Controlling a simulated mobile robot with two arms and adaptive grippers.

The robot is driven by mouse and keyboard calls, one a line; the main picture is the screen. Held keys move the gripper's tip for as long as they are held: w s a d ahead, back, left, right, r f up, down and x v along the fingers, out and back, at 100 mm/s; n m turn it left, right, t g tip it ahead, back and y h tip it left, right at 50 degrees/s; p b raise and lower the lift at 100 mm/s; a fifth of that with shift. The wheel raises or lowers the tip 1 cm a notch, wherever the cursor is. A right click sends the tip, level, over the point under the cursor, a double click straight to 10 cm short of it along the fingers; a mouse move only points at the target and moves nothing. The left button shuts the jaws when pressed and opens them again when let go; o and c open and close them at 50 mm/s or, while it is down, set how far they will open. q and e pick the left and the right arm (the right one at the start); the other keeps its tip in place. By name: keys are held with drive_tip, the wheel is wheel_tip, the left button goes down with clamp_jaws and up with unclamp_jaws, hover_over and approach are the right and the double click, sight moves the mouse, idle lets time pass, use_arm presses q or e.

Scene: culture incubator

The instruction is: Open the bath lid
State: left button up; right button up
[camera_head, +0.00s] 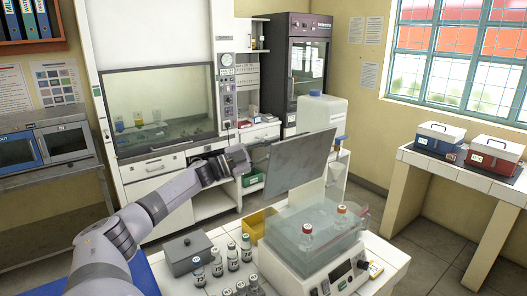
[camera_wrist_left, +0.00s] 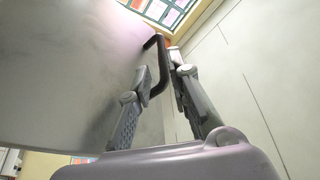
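The water bath (camera_head: 318,262) stands on the white bench at the lower middle of the head view, a white unit with a clear tank. Its grey lid (camera_head: 299,163) is raised, standing steeply above the back left of the tank; it fills the left of the left wrist view (camera_wrist_left: 70,75). Red-capped bottles (camera_head: 306,236) stand in the open tank. My left gripper (camera_head: 240,158) is at the lid's left side. In the left wrist view its fingers (camera_wrist_left: 160,80) lie on either side of the lid's black handle (camera_wrist_left: 164,65) and appear closed on it. My right gripper is not in view.
A grey box (camera_head: 188,253) and several small vials (camera_head: 232,258) stand left of the bath. A yellow bin (camera_head: 257,222) is behind them. A white container (camera_head: 322,112) stands behind the lid. Red (camera_head: 494,155) and blue (camera_head: 437,139) boxes are on a right-hand table.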

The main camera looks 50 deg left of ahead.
use_arm(q)
drive_tip(key=shift+v, duration=1.5)
